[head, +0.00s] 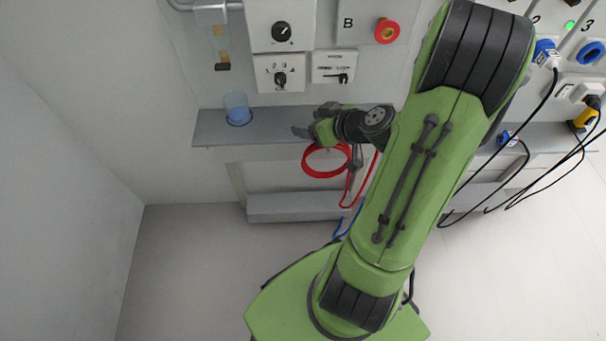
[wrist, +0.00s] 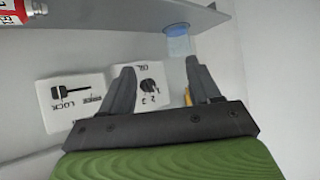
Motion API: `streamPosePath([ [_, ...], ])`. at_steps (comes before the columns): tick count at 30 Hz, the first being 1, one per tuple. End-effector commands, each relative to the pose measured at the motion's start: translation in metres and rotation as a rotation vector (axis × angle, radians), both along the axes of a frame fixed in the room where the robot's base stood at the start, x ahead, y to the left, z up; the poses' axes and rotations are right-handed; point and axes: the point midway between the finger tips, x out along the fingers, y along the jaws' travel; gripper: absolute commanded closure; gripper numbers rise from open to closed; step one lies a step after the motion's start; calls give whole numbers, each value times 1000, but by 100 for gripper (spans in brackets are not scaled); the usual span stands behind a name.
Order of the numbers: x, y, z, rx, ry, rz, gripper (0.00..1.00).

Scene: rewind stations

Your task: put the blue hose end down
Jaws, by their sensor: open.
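A short stretch of blue hose (head: 340,231) shows low behind my arm in the head view. I cannot make out its end; my arm hides much of that area. My gripper (head: 300,131) is just above the grey shelf (head: 210,128), to the right of a translucent blue cup (head: 237,108). In the wrist view my gripper (wrist: 163,85) has its two fingers wide apart, with nothing held between them. The blue cup also shows in the wrist view (wrist: 178,42), beyond the fingers.
A red hose coil (head: 325,174) hangs below the shelf by my gripper. The switch panel (head: 281,74) and a red button (head: 387,31) are on the wall above. Black cables (head: 512,105) hang at right. Floor at lower left (head: 190,260) is clear.

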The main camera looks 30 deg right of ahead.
Motion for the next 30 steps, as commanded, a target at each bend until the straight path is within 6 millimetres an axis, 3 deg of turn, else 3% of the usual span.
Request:
streamPosePath([
  [1, -1, 37, 14, -32, 68, 99, 38],
  [3, -15, 78, 28, -62, 191, 176, 38],
  [6, -49, 119, 50, -123, 341, 187, 38],
  [9, -90, 141, 78, -164, 430, 102, 38],
  [12, -131, 148, 101, -149, 458, -24, 38],
  [16, -165, 148, 115, -91, 465, -140, 38],
  [26, -173, 147, 118, -70, 472, -174, 38],
  [30, -173, 147, 137, -71, 472, -174, 38],
])
